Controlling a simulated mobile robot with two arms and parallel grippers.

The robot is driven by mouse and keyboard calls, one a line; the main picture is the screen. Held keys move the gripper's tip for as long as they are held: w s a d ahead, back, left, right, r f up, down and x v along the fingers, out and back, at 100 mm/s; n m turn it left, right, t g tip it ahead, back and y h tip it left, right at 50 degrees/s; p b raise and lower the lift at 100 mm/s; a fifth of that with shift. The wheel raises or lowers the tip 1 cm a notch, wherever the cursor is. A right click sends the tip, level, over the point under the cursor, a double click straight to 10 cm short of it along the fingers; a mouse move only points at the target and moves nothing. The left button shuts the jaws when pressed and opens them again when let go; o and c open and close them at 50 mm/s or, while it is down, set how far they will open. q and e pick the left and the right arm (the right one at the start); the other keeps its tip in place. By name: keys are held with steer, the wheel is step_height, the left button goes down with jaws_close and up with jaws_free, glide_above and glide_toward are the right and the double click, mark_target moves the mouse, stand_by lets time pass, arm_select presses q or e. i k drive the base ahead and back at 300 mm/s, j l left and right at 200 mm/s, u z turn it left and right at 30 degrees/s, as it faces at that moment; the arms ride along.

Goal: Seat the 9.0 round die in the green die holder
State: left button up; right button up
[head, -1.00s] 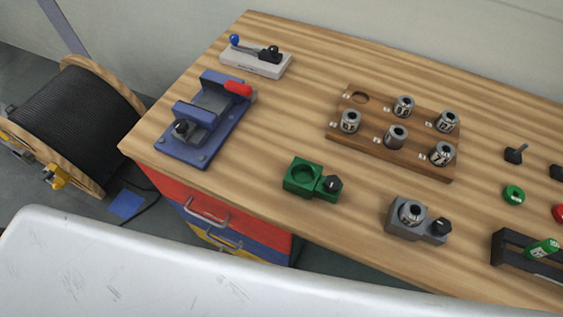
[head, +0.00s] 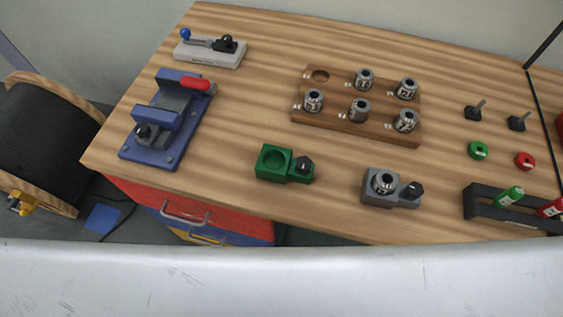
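One socket at the rack's back left is empty. Another die (head: 383,182) sits in a grey holder (head: 372,198). Neither gripper is in view.
A blue clamp fixture (head: 150,150) with a red handle and a grey-based lever device (head: 210,55) stand at left. Green (head: 478,150) and red (head: 525,161) buttons and a dark marker rack (head: 480,212) are at right. Bench between rack and holders is clear.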

mark_target(276, 164)
steer(key=k+j+u, duration=0.1)
steer(key=k, duration=0.35)
steer(key=k+j+u, duration=0.15)
steer(key=k, duration=0.25)
steer(key=k+j+u, duration=0.1)
steer(key=k+j, duration=0.25)
steer(key=k+l, duration=0.05)
steer(key=k, duration=0.05)
